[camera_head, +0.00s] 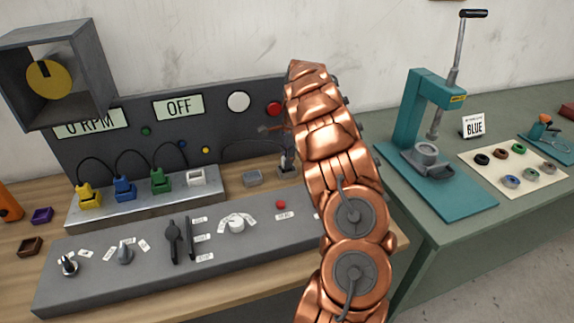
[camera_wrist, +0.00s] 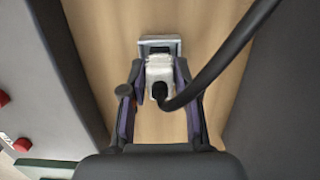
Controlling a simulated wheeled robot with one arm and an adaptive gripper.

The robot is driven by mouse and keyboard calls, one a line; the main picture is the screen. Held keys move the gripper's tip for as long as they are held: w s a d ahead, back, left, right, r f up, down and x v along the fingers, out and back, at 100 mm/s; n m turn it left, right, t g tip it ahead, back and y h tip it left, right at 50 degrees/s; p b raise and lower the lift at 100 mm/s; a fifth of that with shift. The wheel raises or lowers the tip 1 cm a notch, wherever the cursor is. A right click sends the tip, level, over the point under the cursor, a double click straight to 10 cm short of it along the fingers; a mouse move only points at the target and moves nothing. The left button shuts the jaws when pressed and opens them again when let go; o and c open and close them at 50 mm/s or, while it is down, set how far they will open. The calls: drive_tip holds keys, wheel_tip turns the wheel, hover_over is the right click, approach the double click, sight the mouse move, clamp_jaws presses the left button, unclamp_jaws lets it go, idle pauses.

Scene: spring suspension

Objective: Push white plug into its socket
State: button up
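The white plug (camera_wrist: 159,72) with its black cable sits between the two fingers of my gripper (camera_wrist: 160,78) in the wrist view. The fingertips are close against its sides; I cannot tell whether they press on it. A grey-white block (camera_wrist: 160,44) shows just beyond the plug. In the head view my gripper (camera_head: 287,164) is low over the wooden table, mostly hidden by my arm. The white socket (camera_head: 196,178) is at the right end of the metal socket strip (camera_head: 140,205), left of my gripper and apart from it.
Yellow (camera_head: 89,197), blue (camera_head: 124,189) and green (camera_head: 160,182) plugs stand on the strip. The control console (camera_head: 140,258) is in front, the dark panel (camera_head: 215,128) behind. A teal press (camera_head: 425,120) stands right.

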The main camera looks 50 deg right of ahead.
clamp_jaws()
